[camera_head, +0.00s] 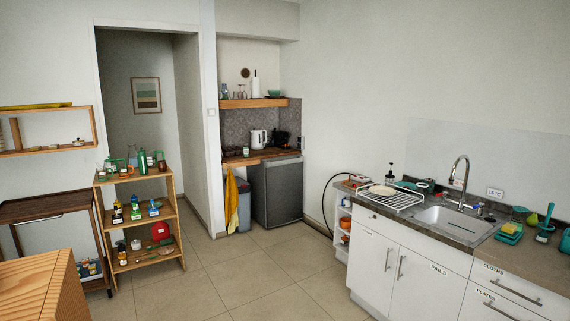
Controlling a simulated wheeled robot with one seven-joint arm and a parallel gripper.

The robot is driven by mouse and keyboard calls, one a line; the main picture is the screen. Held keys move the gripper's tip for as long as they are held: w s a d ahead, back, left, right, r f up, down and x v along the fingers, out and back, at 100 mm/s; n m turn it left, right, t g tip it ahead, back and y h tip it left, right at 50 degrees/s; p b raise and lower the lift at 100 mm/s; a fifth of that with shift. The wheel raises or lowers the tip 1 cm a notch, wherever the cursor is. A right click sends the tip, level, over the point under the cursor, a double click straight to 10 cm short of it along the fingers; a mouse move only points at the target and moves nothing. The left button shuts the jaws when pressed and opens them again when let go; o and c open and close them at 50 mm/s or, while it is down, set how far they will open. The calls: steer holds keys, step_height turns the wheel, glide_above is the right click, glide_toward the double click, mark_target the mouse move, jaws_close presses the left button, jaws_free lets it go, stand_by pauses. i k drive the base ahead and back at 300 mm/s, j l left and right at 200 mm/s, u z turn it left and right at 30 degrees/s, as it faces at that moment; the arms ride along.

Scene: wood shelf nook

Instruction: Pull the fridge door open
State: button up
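The fridge (277,191) is a small dark grey under-counter unit in the nook at the back middle. Its door faces the room and looks shut. A handle on it is too small to make out. A wooden counter (262,154) runs above it. My gripper is not in view.
A grey bin (244,205) and a yellow towel (231,204) are left of the fridge. A wooden shelf rack (133,188) with bottles stands left. A white sink cabinet (408,256) fills the right. A dark hose (325,198) hangs right of the fridge. Tiled floor (246,272) between is clear.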

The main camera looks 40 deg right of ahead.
mark_target(284, 176)
steer(key=i+l+z, duration=0.25)
steer(key=i, duration=0.15)
steer(key=i+l+z, duration=0.15)
steer(key=i+z, duration=0.5)
steer(key=i, duration=4.75)
steer(key=i+u, duration=0.15)
steer(key=i, duration=0.3)
steer(key=i+l+u, duration=0.1)
steer(key=i, duration=0.4)
steer(key=i+l+u, duration=0.15)
steer(key=i, duration=0.3)
steer(key=i+l+u, duration=0.1)
steer(key=i, duration=0.35)
steer(key=i+l+u, duration=0.15)
steer(key=i+l, duration=0.2)
steer(key=i, duration=0.1)
